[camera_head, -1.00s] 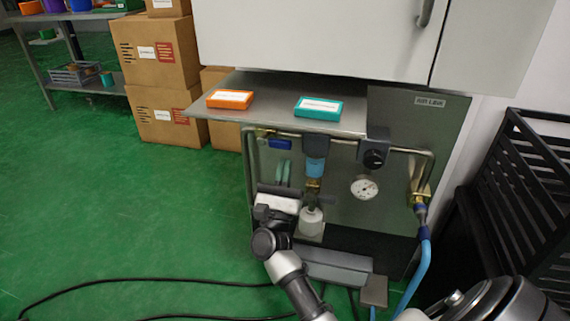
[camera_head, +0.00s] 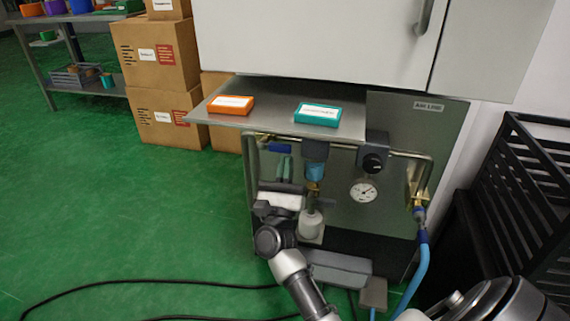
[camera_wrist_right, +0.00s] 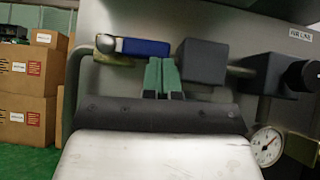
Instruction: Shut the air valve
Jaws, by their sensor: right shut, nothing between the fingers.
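The air valve has a blue lever handle (camera_head: 280,149) lying level along the metal pipe at the upper left of the air panel. In the right wrist view the blue handle (camera_wrist_right: 145,47) runs sideways, with its silver pivot end at the left. My right gripper (camera_head: 284,160) is shut and empty, its green fingertips just below the handle. In the wrist view the fingertips (camera_wrist_right: 161,62) overlap the handle's lower right part; I cannot tell whether they touch it. The pipe behind the fingers is partly hidden. My left gripper is not in view.
A metal shelf (camera_head: 265,122) with an orange box (camera_head: 231,105) and a teal box (camera_head: 318,114) overhangs the valve. A filter (camera_head: 316,172), a black knob (camera_head: 374,161) and a gauge (camera_head: 364,191) are to its right. A black rack (camera_head: 520,200) stands at right.

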